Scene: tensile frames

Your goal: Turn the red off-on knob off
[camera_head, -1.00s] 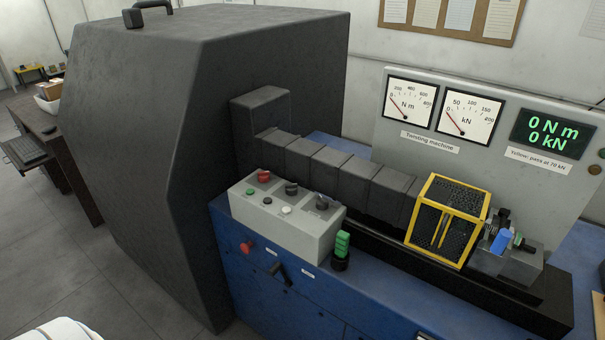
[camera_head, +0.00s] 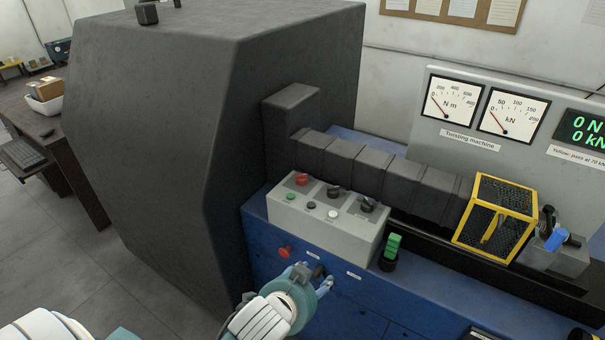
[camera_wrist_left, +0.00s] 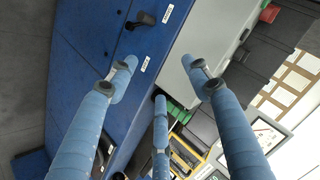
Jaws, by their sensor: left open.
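A red knob (camera_head: 284,252) sits on the blue front of the twisting machine (camera_head: 262,235). A second red knob (camera_head: 301,179) is on top of the grey control box (camera_head: 335,232). Labels are too small to read, so I cannot tell which is the off-on knob. My left gripper (camera_head: 313,280) is just right of and below the front red knob, in front of a black handle (camera_head: 318,271). In the left wrist view its fingers (camera_wrist_left: 162,72) are spread with nothing between them; the black handle (camera_wrist_left: 141,20) shows beyond them. My right gripper is out of view.
The control box also carries black knobs (camera_head: 368,205) and small buttons. A green-topped switch (camera_head: 391,246) stands right of it. A yellow mesh cage (camera_head: 496,222) and a large dark housing (camera_head: 215,100) flank the area. Open floor (camera_head: 110,265) lies left.

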